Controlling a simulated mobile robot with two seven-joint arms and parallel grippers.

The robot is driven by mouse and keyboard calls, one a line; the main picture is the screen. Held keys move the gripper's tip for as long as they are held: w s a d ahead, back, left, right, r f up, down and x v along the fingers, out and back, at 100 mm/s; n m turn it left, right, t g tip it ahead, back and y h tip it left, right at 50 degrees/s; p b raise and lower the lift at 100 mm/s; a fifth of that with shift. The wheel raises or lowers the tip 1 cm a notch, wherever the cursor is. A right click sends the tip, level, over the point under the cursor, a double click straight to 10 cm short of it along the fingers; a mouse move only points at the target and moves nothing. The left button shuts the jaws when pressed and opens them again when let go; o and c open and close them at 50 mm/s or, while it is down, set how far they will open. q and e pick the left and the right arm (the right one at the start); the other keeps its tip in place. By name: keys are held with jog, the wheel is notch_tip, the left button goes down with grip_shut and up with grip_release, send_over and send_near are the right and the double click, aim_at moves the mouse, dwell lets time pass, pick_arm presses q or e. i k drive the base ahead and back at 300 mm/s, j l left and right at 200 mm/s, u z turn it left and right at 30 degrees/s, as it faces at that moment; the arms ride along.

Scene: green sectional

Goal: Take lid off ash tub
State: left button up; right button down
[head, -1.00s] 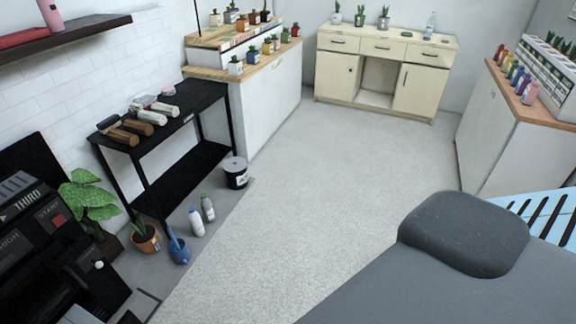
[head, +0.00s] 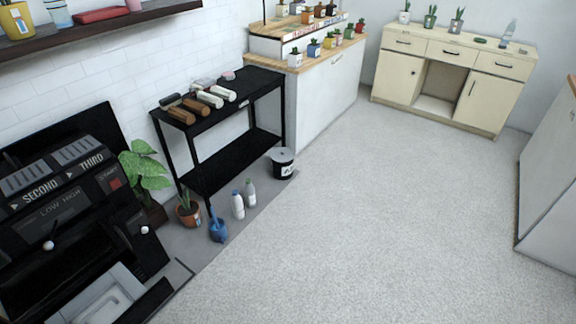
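The ash tub (head: 284,164) is a small black bucket with a pale label on its front. It stands upright on the floor at the right end of the black metal table. A grey lid (head: 282,154) appears to sit on its top, though it is small at this distance. Neither of my grippers shows in the head view.
The black two-shelf table (head: 232,117) stands along the left wall with logs on it. White bottles (head: 238,205), a blue watering can (head: 217,228) and potted plants stand before it. A black stove-like machine (head: 75,210) is at left. The grey floor (head: 370,230) is widely clear.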

aim_at(280, 154)
jog(key=i+z, duration=0.1)
jog(key=i, duration=0.5)
jog(key=i+z, duration=0.1)
jog(key=i, duration=0.55)
jog(key=i+z, duration=0.1)
jog(key=i, duration=0.5)
jog(key=i+j, duration=0.15)
jog(key=i, duration=0.45)
jog(key=i+j+z, duration=0.15)
jog(key=i, duration=0.5)
